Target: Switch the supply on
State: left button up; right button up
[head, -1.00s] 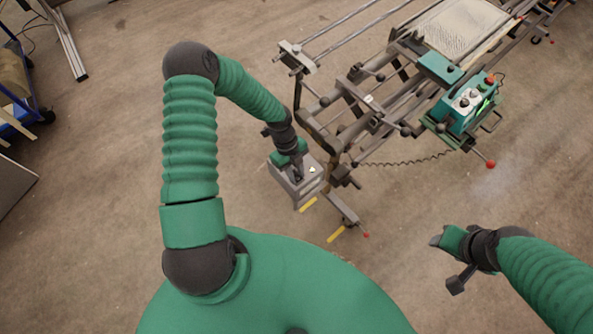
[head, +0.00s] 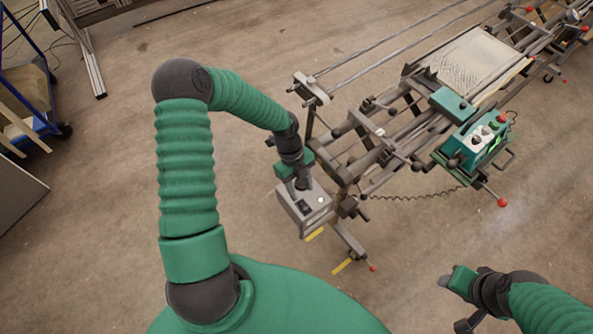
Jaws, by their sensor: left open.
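The supply looks to be the grey box (head: 308,218) with a dark switch (head: 304,206) and a small pale spot on its top, low beside the near end of the machine frame. My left gripper (head: 302,187) is open, pointing down right at the top of the box, close to the dark switch. I cannot tell whether its fingers touch the switch, and they partly hide the box's top. My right gripper (head: 456,301) is at the lower right, away from the box; its finger opening is unclear.
A long metal frame (head: 400,130) with rods and a pale threaded panel (head: 470,62) runs to the upper right. A teal control box (head: 476,142) with knobs sits on it. A coiled cable (head: 415,193) hangs below. A blue cart (head: 30,90) stands far left; floor between is clear.

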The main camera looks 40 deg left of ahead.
pick_arm(q)
jog(key=s+v, duration=0.1)
jog(key=v, duration=0.8)
jog(key=shift+w+a+r, duration=0.15)
jog(key=shift+w+r, duration=0.1)
jog(key=shift+w, duration=0.25)
jog(key=s+d+r+n+t+y, duration=0.1)
jog(key=s+d+r+n+t, duration=0.1)
jog(key=n, duration=0.9)
jog(key=s+d+r+n+t+y, duration=0.1)
jog(key=s+d+r+n, duration=0.3)
jog(key=n, duration=0.6)
jog(key=shift+s+d+r+n+t+y, duration=0.35)
jog(key=shift+s+d+y, duration=0.25)
jog(key=shift+s+d, duration=1)
pick_arm(e)
jog(key=shift+s+d, duration=0.1)
jog(key=shift+d, duration=0.1)
pick_arm(q)
jog(key=shift+w+f, duration=0.1)
jog(key=shift+w, duration=0.25)
pick_arm(e)
jog(key=shift+a, duration=0.35)
pick_arm(q)
jog(key=shift+d, duration=0.15)
pick_arm(e)
jog(key=shift+d, duration=0.25)
